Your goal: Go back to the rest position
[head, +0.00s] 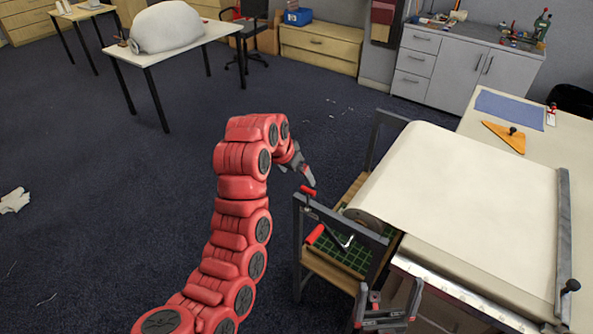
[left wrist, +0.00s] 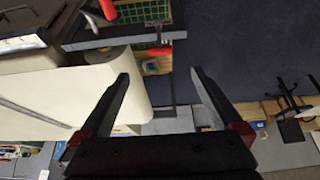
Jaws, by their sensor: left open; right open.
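My left arm is red and segmented and rises from the bottom of the head view. My left gripper (head: 305,172) hangs at its bent end, above and behind the left end of the wooden stand (head: 330,268). It holds nothing. In the left wrist view the same gripper (left wrist: 161,76) shows its two fingers wide apart with nothing between them. My right gripper (head: 389,292) is low in the head view, in front of the stand and near the table's front left corner. Its two fingers are apart and empty. Most of my right arm is out of view.
Cream cloth (head: 470,185) runs from a roll (head: 362,218) across the long table (head: 545,150). The stand carries a green mat (head: 350,258) and red-handled clamps (head: 315,234). A metal bar (head: 563,235) crosses the cloth. Dark floor (head: 120,230) left of my arm is mostly clear.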

